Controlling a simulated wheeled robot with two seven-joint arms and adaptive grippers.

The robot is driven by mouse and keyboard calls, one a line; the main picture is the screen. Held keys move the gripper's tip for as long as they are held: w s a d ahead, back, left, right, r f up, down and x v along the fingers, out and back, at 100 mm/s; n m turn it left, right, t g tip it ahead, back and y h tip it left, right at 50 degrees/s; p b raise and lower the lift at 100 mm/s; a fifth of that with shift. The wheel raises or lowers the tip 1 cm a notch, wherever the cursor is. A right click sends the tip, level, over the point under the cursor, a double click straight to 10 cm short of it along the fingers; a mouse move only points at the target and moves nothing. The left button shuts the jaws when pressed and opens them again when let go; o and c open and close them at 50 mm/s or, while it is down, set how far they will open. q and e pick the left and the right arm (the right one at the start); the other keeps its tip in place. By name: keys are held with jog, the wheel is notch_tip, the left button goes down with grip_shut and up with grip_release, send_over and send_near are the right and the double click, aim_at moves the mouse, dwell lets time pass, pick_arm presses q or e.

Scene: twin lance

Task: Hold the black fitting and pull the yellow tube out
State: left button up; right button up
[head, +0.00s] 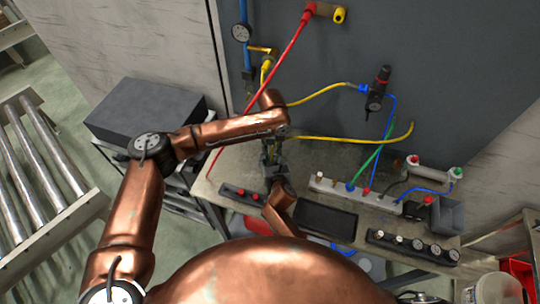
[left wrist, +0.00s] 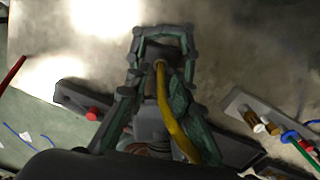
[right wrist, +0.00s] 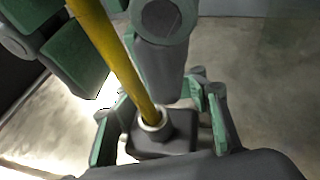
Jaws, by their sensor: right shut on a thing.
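The black fitting (right wrist: 165,138) is a dark block with a metal collar, between the jaws of my right gripper (right wrist: 160,122), which is shut on it. The yellow tube (right wrist: 120,62) stands in the collar and slants up and left. My left gripper (left wrist: 155,95) is close above the fitting, with its fingers apart on either side of the tube, which also shows in the left wrist view (left wrist: 171,115). It looks open; any contact with the tube is unclear. In the head view both grippers meet over the bench, my left one (head: 270,155) above, and the details there are small.
The bench (head: 235,165) carries a strip with red knobs (head: 240,193), a black tray (head: 326,222), a manifold with coloured hoses (head: 350,192) and a row of gauges (head: 412,245). A red hose (head: 275,72) slants down beside my left arm. A grey panel (head: 440,70) rises behind.

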pick_arm(q)
jog(key=shift+f, duration=0.65)
grip_shut()
